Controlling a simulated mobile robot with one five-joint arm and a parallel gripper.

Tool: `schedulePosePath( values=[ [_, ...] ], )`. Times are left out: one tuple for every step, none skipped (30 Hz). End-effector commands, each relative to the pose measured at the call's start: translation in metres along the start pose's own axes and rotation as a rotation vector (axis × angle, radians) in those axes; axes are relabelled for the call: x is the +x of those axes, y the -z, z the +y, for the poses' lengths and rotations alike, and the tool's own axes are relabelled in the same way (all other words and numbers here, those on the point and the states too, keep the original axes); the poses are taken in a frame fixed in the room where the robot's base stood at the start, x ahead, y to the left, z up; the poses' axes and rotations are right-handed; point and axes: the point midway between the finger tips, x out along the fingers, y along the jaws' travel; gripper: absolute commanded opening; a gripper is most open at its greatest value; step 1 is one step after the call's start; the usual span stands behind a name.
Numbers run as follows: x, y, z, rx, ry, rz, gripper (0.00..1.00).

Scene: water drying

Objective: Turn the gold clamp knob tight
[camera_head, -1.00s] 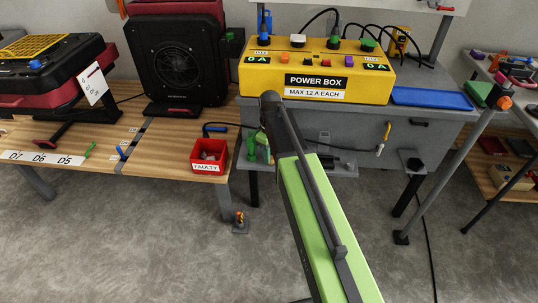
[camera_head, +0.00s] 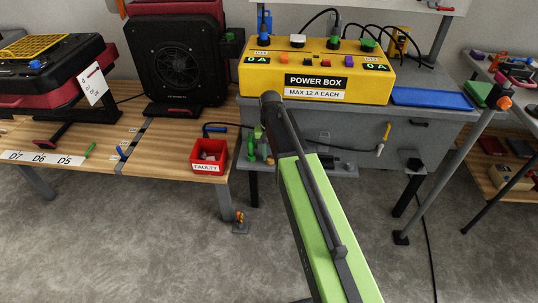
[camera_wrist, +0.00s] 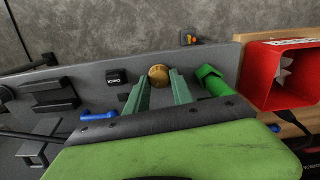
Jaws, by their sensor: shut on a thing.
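The gold clamp knob (camera_wrist: 159,76) shows in the wrist view as a round, brass-coloured disc on the grey bench. My gripper (camera_wrist: 159,84) has its two green fingers on either side of it, shut on the knob. In the head view my green arm reaches to the bench's front edge below the yellow power box, and its dark end hides the knob there. The clamp's other parts cannot be made out.
A green fitting (camera_wrist: 214,82) sits close right of my fingers, with the red FAULTY bin (camera_wrist: 286,75) beyond it. A blue handle (camera_wrist: 99,116) lies left. The yellow power box (camera_head: 316,72) stands on the bench behind. Open floor lies in front.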

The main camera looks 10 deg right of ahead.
Motion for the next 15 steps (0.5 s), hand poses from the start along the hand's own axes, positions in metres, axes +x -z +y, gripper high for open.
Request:
schedulePosePath(
  values=[
    [0.0001,0.0026,-0.0012,0.042,0.003,0.007,0.0],
    [0.0001,0.0026,-0.0012,0.071,0.004,0.007,0.0],
    [0.0001,0.0026,-0.0011,0.109,0.004,0.007,0.0],
    [0.0001,0.0026,-0.001,0.137,0.004,0.007,0.0],
    [0.0001,0.0026,-0.0009,0.166,0.004,0.007,0.0],
    [0.0001,0.0026,-0.0008,0.204,0.004,0.007,0.0],
    [0.0001,0.0026,-0.0008,0.232,0.004,0.007,0.0],
    [0.0001,0.0026,-0.0007,0.261,0.004,0.007,0.0],
    [0.0001,0.0025,-0.0006,0.299,0.004,0.007,0.0],
    [0.0001,0.0025,-0.0005,0.327,0.004,0.007,0.0],
    [0.0001,0.0025,-0.0005,0.356,0.004,0.007,0.0],
    [0.0001,0.0025,-0.0004,0.394,0.005,0.007,0.0],
    [0.0001,0.0025,-0.0003,0.422,0.005,0.007,0.0],
    [0.0001,0.0024,-0.0002,0.451,0.005,0.007,0.0],
    [0.0001,0.0024,-0.0002,0.489,0.005,0.007,0.0]
  ],
)
